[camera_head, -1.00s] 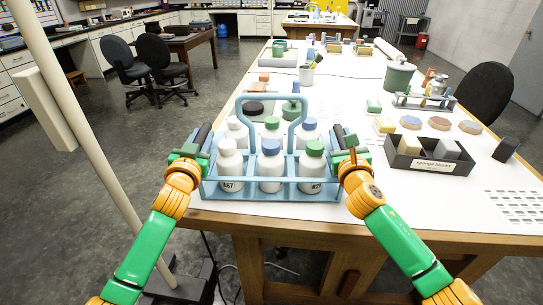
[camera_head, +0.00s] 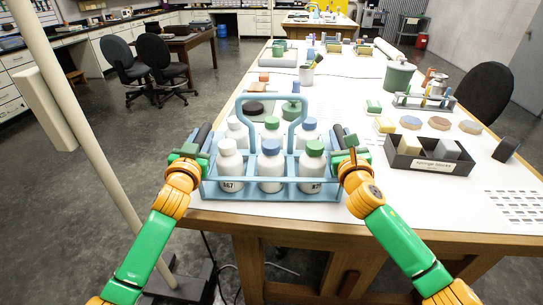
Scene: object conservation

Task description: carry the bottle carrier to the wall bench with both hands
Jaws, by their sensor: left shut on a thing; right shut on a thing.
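The bottle carrier (camera_head: 270,188) is a light blue rack with a tall looped handle, at the near end of the long white-topped table. It holds several white bottles with white, blue and green caps. My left gripper (camera_head: 200,145) is shut on the left end of the carrier, at a dark grip. My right gripper (camera_head: 342,143) is shut on the right end in the same way. The carrier is upright; whether its base touches the table cannot be told. Wall benches (camera_head: 110,34) run along the back left of the room, far from the carrier.
A dark tray of sponge blocks (camera_head: 430,165) sits to the right, with a small black block (camera_head: 506,149) beside it. A green bin (camera_head: 399,77) stands further back. A pale post (camera_head: 84,130) rises at the left. Black chairs (camera_head: 158,62) stand on open floor.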

